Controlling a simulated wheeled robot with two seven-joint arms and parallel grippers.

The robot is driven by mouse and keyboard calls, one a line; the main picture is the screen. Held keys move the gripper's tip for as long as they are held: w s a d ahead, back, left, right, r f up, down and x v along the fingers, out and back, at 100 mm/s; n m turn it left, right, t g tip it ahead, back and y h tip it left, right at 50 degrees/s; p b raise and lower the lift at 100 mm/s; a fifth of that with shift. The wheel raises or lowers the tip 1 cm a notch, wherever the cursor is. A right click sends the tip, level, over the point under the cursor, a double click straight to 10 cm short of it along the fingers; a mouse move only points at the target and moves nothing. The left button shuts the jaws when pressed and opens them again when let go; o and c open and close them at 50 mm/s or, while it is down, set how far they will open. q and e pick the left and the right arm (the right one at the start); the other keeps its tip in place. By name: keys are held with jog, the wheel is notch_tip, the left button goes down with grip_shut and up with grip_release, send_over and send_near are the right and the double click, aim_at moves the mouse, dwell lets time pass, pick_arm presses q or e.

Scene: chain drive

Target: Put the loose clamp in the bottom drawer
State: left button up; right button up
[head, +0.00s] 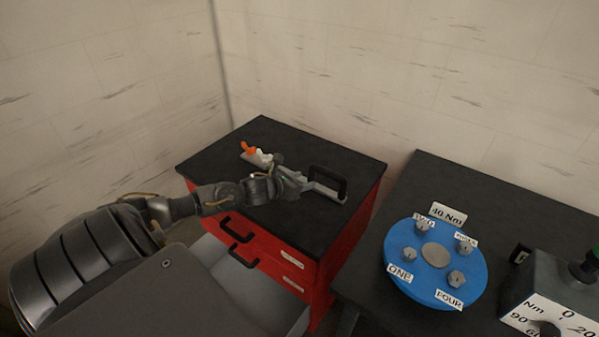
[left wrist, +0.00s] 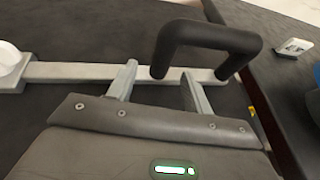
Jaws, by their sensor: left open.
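The clamp appears as a long light grey bar (head: 329,192) lying on the black top of the red cabinet. In the left wrist view the bar (left wrist: 75,72) crosses beyond my fingertips, with a white block at its left end. An orange and white piece (head: 250,149) shows at the far left in the head view. A black arched handle (left wrist: 212,35) stands by the bar's right end; I cannot tell if it is fixed to it. My left gripper (head: 304,185) is open and empty at the bar. Its fingers (left wrist: 158,72) are apart. My right gripper is not in view.
The red cabinet's front (head: 265,244) has black drawer handles (head: 241,257). A light grey surface (head: 247,287) below may be an open drawer. A dark table (head: 440,180) at right holds a blue disc with bolts (head: 403,280) and a grey dial box (head: 550,280).

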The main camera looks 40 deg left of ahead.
pick_arm(q)
jog(key=x, duration=0.3)
jog(key=shift+f, duration=0.1)
grip_shut()
